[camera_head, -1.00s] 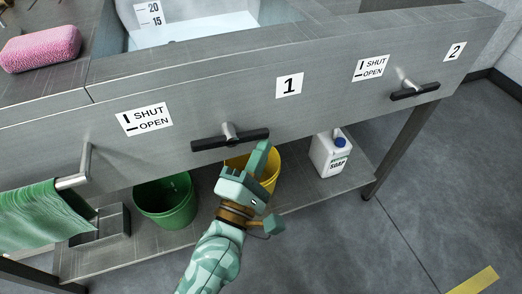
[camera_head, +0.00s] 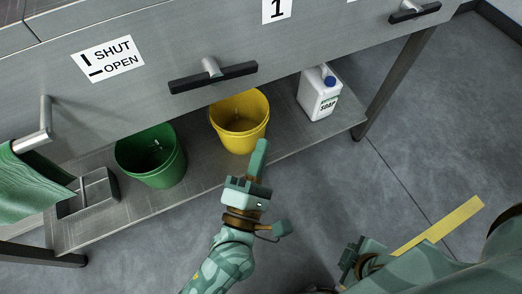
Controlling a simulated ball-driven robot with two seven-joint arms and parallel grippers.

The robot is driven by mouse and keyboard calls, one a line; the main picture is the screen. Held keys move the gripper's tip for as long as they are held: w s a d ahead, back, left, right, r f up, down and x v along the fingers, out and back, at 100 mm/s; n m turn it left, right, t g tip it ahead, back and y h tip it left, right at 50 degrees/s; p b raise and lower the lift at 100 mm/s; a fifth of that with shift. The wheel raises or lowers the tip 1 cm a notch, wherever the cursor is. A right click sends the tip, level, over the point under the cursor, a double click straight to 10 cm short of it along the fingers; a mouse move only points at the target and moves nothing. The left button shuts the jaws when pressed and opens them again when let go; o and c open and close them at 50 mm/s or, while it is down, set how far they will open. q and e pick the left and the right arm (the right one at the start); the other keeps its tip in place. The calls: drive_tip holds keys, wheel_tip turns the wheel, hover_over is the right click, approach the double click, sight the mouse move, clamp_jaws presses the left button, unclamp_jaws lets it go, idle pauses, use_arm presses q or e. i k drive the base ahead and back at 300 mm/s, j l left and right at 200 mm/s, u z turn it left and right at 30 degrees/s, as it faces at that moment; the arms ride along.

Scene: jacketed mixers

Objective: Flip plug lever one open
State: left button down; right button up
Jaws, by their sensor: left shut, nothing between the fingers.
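Plug lever one is a black bar handle (camera_head: 213,77) on a short metal stem, on the steel front panel below the number 1 label (camera_head: 277,9). The bar lies lengthwise along the panel, in line with the OPEN mark on the SHUT/OPEN label (camera_head: 108,59). My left gripper (camera_head: 259,156) is shut and empty, below and to the right of the lever, apart from it. My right gripper (camera_head: 350,262) shows only partly at the bottom, and its fingers are not clear.
A green bucket (camera_head: 150,165), a yellow bucket (camera_head: 240,140) and a white soap jug (camera_head: 320,100) stand on the lower shelf (camera_head: 200,190). A second black lever (camera_head: 415,14) is at top right. A green towel (camera_head: 30,185) hangs at left. Floor in front is clear.

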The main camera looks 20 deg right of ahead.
sight(213, 74)
drive_tip(key=k+j, duration=0.75)
drive_tip(key=j, duration=0.25)
